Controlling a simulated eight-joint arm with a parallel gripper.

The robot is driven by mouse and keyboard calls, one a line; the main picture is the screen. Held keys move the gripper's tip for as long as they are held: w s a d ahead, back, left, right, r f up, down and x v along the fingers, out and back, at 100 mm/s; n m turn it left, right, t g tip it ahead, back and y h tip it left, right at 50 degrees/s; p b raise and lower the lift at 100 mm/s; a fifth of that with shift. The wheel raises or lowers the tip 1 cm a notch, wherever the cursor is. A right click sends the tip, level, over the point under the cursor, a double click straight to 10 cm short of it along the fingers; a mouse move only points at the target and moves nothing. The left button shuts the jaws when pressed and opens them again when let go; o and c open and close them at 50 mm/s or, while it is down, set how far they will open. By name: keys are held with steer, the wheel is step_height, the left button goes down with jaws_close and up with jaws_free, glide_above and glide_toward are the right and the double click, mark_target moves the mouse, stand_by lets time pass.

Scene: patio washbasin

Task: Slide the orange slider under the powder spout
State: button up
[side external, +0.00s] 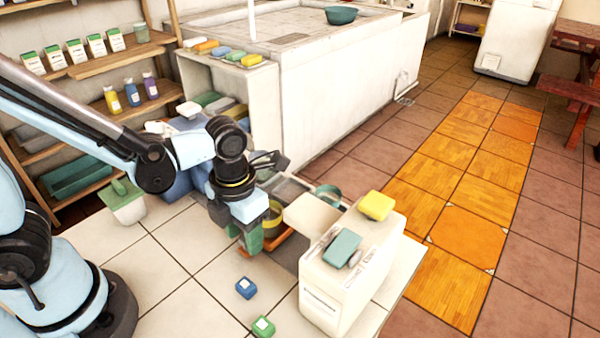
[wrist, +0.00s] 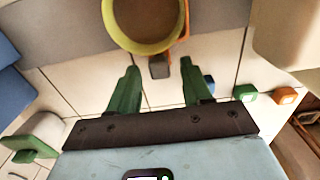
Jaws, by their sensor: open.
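The orange slider (side external: 283,242) lies low beside the white dispenser (side external: 350,262), partly hidden by my gripper. In the wrist view only a thin orange edge (wrist: 186,22) of it shows. A yellow-rimmed cup (side external: 273,220) appears to stand on it, and it shows at the top of the wrist view (wrist: 147,49). My gripper (side external: 251,243) points down at the slider's near end. Its green fingers (wrist: 160,75) are apart, with a small brownish block (wrist: 159,68) in the gap beyond them. A pale overhang (side external: 311,216), apparently the powder spout, juts left from the dispenser.
A teal block (side external: 342,248) and a yellow block (side external: 375,206) lie on the dispenser. A blue block (side external: 246,288) and a green block (side external: 263,327) lie on the tiled top in front. Shelves with bottles (side external: 132,93) stand behind left. The tiles at front left are clear.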

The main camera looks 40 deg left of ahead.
jaws_close()
steer(key=d, duration=0.7)
steer(key=shift+d, duration=0.4)
jaws_free()
steer(key=shift+r, duration=0.1)
step_height(320, 180, up, 12)
stand_by(0.7)
